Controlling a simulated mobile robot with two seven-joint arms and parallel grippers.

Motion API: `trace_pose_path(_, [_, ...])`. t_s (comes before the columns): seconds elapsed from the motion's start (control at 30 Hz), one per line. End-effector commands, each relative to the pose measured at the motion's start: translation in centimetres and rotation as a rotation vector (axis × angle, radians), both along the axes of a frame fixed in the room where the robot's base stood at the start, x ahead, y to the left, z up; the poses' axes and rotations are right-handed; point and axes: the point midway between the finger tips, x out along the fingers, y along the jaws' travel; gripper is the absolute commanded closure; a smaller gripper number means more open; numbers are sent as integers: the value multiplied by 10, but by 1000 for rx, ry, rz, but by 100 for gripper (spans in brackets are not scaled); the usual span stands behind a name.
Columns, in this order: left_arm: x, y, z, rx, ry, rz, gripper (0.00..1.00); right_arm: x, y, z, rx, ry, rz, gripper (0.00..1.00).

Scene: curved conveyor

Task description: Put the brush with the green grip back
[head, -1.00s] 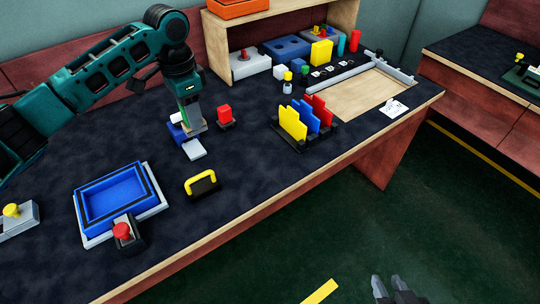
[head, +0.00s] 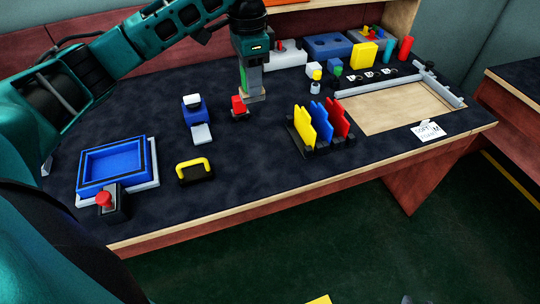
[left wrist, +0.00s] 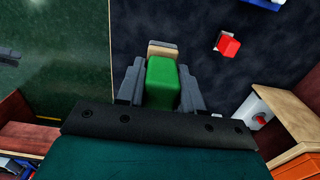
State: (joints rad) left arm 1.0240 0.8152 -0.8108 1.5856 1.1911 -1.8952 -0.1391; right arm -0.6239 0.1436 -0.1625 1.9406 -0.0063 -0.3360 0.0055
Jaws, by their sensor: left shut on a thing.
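My left gripper (head: 246,84) is shut on the brush with the green grip. The green grip (left wrist: 162,82) stands between the fingers in the left wrist view, with a tan wooden end (left wrist: 162,50) beyond it. In the head view the brush hangs roughly upright, its tan end (head: 254,98) lowest, just right of a red block on a dark base (head: 238,104). I cannot tell how far it is above the dark table (head: 250,160). A small grey tip at the bottom edge of the head view may be my right gripper (head: 405,299); its jaws are hidden.
A rack (head: 318,146) holds yellow, blue and red plates. A framed wooden board (head: 400,105) lies at the right. A blue tray (head: 112,162), a yellow-handled block (head: 195,172) and a blue-and-white item (head: 193,108) are at the left. The table's front middle is clear.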

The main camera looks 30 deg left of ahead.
Motion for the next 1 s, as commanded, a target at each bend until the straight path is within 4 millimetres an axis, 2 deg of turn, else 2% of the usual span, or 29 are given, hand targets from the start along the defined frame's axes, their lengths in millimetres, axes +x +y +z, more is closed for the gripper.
trace_pose_path(0.17, [-1, 0, -5, 1, 2, 0, 97, 0, 0, -2, 0, 0, 0, 65])
trace_pose_path(0.27, [-2, 0, -24, 2, 5, 0, 97, 0, 0, -6, 0, 0, 0, 65])
trace_pose_path(0.6, [-2, 0, -113, 1, 3, -1, 97, 0, 0, -20, 0, 1, 1, 65])
trace_pose_path(0.7, [-1, 0, -130, 1, 2, 0, 97, 0, 0, -22, 0, 1, 1, 65])
trace_pose_path(0.9, [-1, 0, -146, 1, 0, -1, 97, -1, 1, -24, 1, 3, 0, 65])
trace_pose_path(1.0, [-2, 0, -162, 1, 3, -2, 97, -1, 1, -28, 2, 5, 0, 65])
